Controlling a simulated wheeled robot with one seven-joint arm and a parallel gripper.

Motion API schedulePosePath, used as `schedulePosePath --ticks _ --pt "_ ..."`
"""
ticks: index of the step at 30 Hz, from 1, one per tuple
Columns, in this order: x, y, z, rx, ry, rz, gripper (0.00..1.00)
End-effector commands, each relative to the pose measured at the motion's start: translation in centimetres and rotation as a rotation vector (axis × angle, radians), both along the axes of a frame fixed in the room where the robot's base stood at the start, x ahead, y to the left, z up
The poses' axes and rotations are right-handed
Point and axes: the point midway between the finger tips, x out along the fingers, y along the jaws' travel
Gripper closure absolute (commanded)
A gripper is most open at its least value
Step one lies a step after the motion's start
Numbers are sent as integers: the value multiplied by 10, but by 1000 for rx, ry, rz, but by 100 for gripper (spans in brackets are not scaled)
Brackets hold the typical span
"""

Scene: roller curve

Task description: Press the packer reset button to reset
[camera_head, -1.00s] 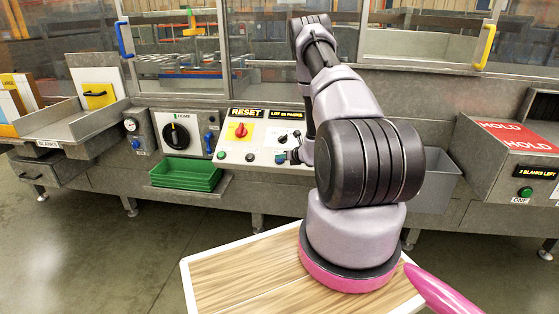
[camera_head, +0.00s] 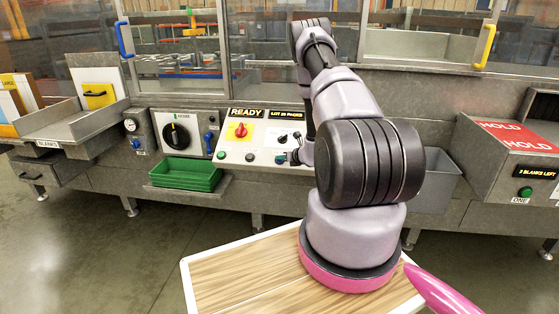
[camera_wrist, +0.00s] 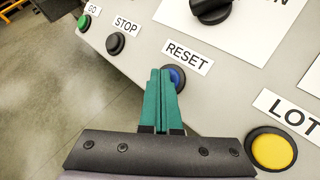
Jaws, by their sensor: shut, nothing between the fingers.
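The blue reset button (camera_wrist: 178,78) sits under the RESET label (camera_wrist: 188,57) in the wrist view, partly hidden behind my fingertips. In the head view the blue button (camera_head: 280,160) shows on the sloped control panel (camera_head: 235,146). My gripper (camera_wrist: 160,72) is shut and empty, its teal fingers overlapping the button's left part in the wrist view; whether they touch it I cannot tell. In the head view my gripper (camera_head: 291,158) is just right of the button.
A green go button (camera_wrist: 84,22) and a black stop button (camera_wrist: 115,43) lie left of reset. A yellow lot button (camera_wrist: 271,150) lies to the right. A red knob (camera_head: 241,130) stands above. Green trays (camera_head: 186,174) sit left of the panel.

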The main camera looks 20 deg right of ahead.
Motion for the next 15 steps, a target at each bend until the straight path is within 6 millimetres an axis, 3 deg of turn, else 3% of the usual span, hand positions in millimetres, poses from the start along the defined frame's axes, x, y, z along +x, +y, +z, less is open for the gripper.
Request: schedulePosePath --ticks 15 --pt "-7 5 14 0 1 0 100"
